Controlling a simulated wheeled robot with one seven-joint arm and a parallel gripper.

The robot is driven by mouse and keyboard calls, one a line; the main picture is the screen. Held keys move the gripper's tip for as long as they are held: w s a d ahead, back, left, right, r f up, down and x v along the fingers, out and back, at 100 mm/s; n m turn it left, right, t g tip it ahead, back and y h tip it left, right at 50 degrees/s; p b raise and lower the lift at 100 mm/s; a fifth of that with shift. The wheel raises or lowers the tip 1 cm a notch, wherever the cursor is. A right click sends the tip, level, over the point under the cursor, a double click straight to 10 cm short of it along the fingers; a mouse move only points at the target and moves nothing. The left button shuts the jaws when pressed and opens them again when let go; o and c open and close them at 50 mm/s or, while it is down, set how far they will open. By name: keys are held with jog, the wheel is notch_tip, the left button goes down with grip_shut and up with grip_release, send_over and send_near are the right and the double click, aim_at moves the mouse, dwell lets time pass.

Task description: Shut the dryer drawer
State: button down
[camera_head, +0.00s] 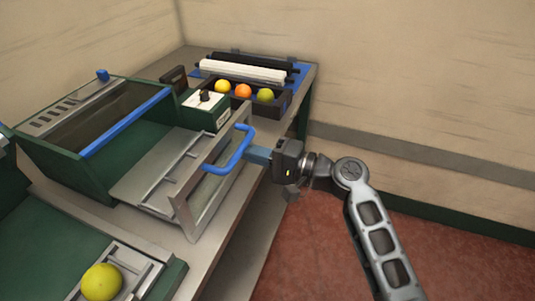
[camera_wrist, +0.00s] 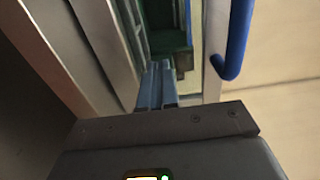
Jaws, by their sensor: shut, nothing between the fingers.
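The dryer drawer (camera_head: 187,212) is pulled out of the green dryer (camera_head: 60,155), with its metal frame front standing over the table edge. A blue handle (camera_head: 232,157) is on the drawer front; it also shows at the upper right in the wrist view (camera_wrist: 236,45). My gripper (camera_head: 254,155) is at the drawer front beside the handle, shut and empty. In the wrist view the closed fingers (camera_wrist: 156,75) point at the drawer front, left of the handle. Whether they touch it I cannot tell.
A dark tray (camera_head: 286,102) with yellow, orange and green fruit stands behind the drawer, near a white roller (camera_head: 243,71) and a control box (camera_head: 205,103). A yellow fruit (camera_head: 101,281) lies at the lower left. Red floor (camera_head: 330,255) is open at right.

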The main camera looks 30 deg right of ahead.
aim_at(188, 156)
jog(key=shift+w+a, duration=0.2)
dwell(0.3)
jog(key=b+x, duration=0.5)
jog(key=x, duration=1.4)
jog(key=shift+f, duration=0.1)
jog(key=shift+w+a+b, duration=0.2)
jog(key=shift+w+b, duration=0.05)
jog(key=shift+b, duration=0.05)
jog(key=shift+w+a+r, duration=0.15)
jog(key=shift+r, duration=0.1)
jog(key=shift+a, duration=0.1)
